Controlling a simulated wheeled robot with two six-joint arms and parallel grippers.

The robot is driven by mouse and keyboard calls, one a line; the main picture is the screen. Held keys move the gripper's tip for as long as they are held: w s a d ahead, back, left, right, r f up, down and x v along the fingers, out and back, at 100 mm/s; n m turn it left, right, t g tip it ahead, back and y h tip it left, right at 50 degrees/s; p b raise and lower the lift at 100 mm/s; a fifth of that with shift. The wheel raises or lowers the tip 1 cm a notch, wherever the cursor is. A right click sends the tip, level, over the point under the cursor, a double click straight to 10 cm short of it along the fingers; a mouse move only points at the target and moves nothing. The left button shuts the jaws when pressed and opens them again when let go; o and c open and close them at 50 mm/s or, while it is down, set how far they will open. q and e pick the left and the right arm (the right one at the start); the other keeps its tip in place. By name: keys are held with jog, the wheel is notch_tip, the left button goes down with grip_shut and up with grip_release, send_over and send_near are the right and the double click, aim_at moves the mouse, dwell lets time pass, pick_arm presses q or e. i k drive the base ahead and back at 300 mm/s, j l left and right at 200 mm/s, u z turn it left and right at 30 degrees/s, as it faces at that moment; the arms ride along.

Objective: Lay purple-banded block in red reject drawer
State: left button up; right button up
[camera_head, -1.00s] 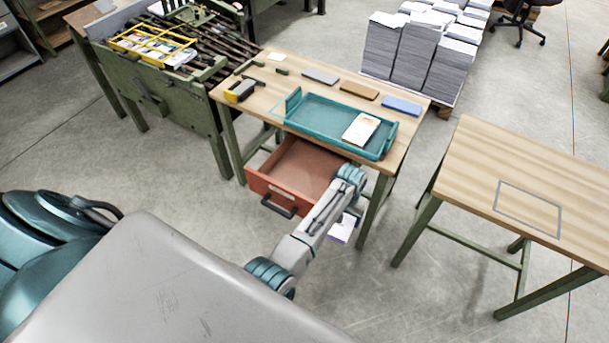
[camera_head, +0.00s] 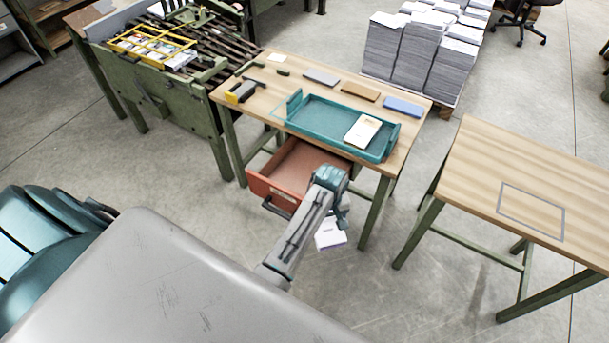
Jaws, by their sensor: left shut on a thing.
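The red reject drawer (camera_head: 297,165) is pulled open under the front of the middle workbench, and its visible inside looks empty. My left gripper (camera_head: 341,219) is shut on a white block (camera_head: 329,231), which shows a purplish edge on its near side. It hangs to the right of and nearer than the drawer, outside it, with floor behind it in the picture. My wrist covers the drawer's right part. My right gripper is not in view.
The workbench carries a teal tray (camera_head: 318,112) with a cream block (camera_head: 362,130) in it. Grey (camera_head: 321,77), brown (camera_head: 360,91) and blue (camera_head: 403,107) pads lie behind it. A second table (camera_head: 520,170) stands right, with floor between.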

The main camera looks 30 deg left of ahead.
aim_at(302, 185)
jog(key=i+j, duration=0.3)
jog(key=j, duration=0.15)
jog(key=i+j, duration=0.35)
jog(key=j, duration=0.15)
